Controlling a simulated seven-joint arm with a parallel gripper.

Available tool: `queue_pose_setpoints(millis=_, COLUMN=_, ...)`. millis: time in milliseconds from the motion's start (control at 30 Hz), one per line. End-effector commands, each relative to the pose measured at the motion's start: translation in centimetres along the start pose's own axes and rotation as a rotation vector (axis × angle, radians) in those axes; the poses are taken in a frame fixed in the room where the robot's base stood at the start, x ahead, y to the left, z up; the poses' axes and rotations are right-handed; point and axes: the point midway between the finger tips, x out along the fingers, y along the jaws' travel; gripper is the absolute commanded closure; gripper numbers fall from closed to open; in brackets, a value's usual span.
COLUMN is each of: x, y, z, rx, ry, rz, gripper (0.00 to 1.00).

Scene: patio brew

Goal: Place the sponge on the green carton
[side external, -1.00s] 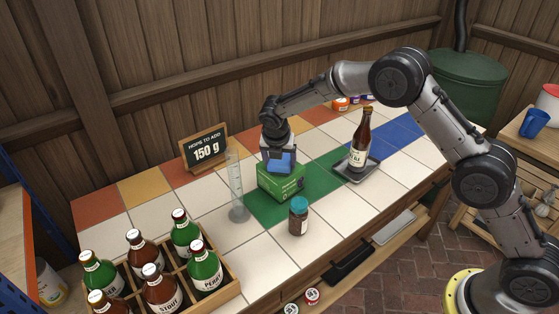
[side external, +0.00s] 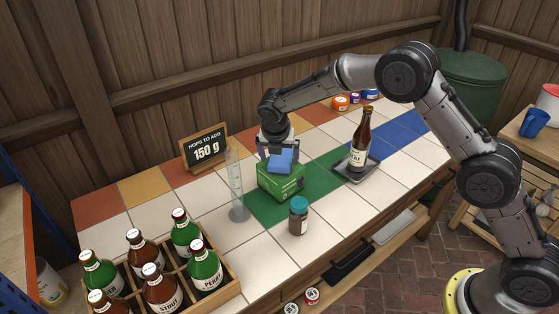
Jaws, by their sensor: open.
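The blue sponge (side external: 281,161) rests on top of the green carton (side external: 280,183), which stands on the green tiles in the middle of the counter. My gripper (side external: 279,153) is directly above the carton, pointing down, with its open jaws around the upper part of the sponge. The far side of the sponge is hidden by the gripper, and I cannot tell whether a finger touches it.
A glass cylinder (side external: 237,190) stands close left of the carton. A teal-lidded jar (side external: 298,216) is in front. A brown bottle (side external: 360,143) stands on a grey tray (side external: 347,175) to the right. A chalkboard sign (side external: 205,148) and bottle crate (side external: 222,297) are further left.

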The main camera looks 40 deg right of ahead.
Motion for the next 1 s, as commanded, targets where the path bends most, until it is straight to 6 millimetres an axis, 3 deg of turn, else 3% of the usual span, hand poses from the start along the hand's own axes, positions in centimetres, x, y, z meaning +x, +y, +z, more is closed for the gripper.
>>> queue_pose_setpoints(millis=200, x=-4.8, y=0.1, z=0.0, rx=0.000, ry=-0.002, rz=0.004, gripper=0.00)
queue_pose_setpoints(millis=400, x=-8.2, y=0.1, z=-0.1, rx=-0.001, ry=-0.001, rz=0.003, gripper=0.00)
queue_pose_setpoints(millis=600, x=-9.7, y=0.0, z=-0.1, rx=-0.001, ry=0.001, rz=0.000, gripper=0.00)
queue_pose_setpoints(millis=867, x=-10.1, y=-0.2, z=0.0, rx=0.010, ry=0.001, rz=0.002, gripper=0.00)
queue_pose_setpoints(millis=1000, x=-12.4, y=-2.1, z=0.6, rx=0.142, ry=0.009, rz=0.019, gripper=0.00)
